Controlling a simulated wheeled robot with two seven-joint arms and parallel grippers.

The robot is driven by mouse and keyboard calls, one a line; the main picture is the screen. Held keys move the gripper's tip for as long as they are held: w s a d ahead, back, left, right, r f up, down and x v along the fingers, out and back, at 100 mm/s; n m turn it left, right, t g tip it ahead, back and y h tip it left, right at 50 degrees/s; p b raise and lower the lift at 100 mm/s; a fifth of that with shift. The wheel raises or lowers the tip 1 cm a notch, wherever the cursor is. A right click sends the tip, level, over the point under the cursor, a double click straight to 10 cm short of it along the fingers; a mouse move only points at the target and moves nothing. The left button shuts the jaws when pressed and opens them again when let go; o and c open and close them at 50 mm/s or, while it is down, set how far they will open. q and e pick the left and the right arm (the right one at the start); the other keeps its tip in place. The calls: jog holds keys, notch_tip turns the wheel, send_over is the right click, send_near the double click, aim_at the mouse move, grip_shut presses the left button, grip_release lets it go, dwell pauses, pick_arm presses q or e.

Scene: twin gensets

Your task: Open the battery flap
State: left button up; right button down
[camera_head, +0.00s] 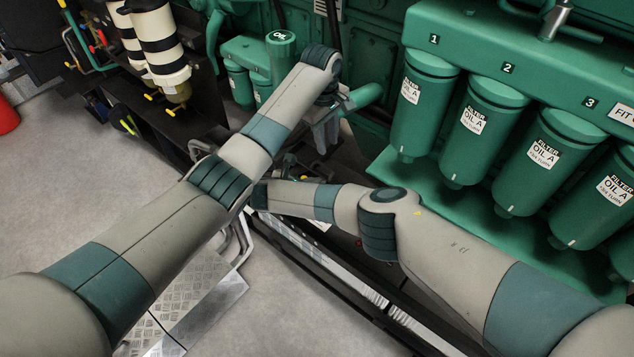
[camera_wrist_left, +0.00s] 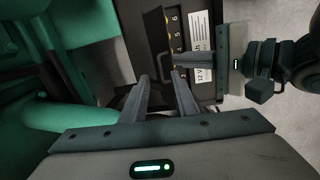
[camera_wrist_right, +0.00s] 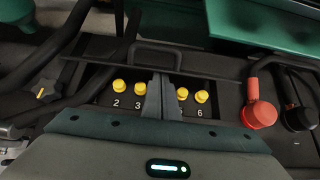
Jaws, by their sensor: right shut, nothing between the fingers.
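The battery (camera_wrist_right: 105,100) shows numbered yellow caps in the right wrist view. A dark flap (camera_wrist_right: 205,62) with a bar handle (camera_wrist_right: 157,46) lies along the far side of the caps; its exact angle is hard to judge. My right gripper (camera_wrist_right: 161,78) is shut and empty, its tips among the caps beside the flap's edge, below the handle. It also shows in the left wrist view (camera_wrist_left: 188,55), reaching over the battery from the right. My left gripper (camera_wrist_left: 160,76) is open and empty above the battery's dark top, facing the flap (camera_wrist_left: 140,40). Both arms hide the battery in the head view.
A red terminal cover (camera_wrist_right: 259,115) and a black one (camera_wrist_right: 300,118) sit right of the caps, with thick cables. A metal tread plate (camera_head: 190,300) and open floor lie at left.

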pick_arm(q)
jog(key=w+a+f+m+t, duration=0.1)
jog(key=a+f+m+t, duration=0.15)
jog(key=a, duration=0.55)
jog(key=w+a+f+m+t, duration=0.2)
jog(key=a+f+m, duration=0.2)
jog(key=a, duration=0.4)
jog(key=w+a+f+m+t, duration=0.1)
jog(key=a+f+m+t, duration=0.15)
jog(key=a, duration=0.55)
jog(key=s+a+f+m, duration=0.2)
jog(key=s+a+f, duration=0.1)
jog(key=a+f, duration=0.5)
jog(key=s+d+f+g+y, duration=0.1)
jog(key=s+d+f+g, duration=0.15)
jog(key=s+f, duration=2.65)
jog(key=s+d+f+g, duration=0.1)
jog(key=s+f, duration=0.3)
jog(key=s, duration=0.9)
jog(key=s+d+f+m+g, duration=0.1)
jog(key=s+f, duration=0.3)
jog(key=s, duration=0.9)
jog(key=s+d+f+g, duration=0.2)
jog(key=s+d+f, duration=0.1)
jog(key=s, duration=1)
jog(key=shift+s+f, duration=0.15)
jog(key=shift+f, duration=0.75)
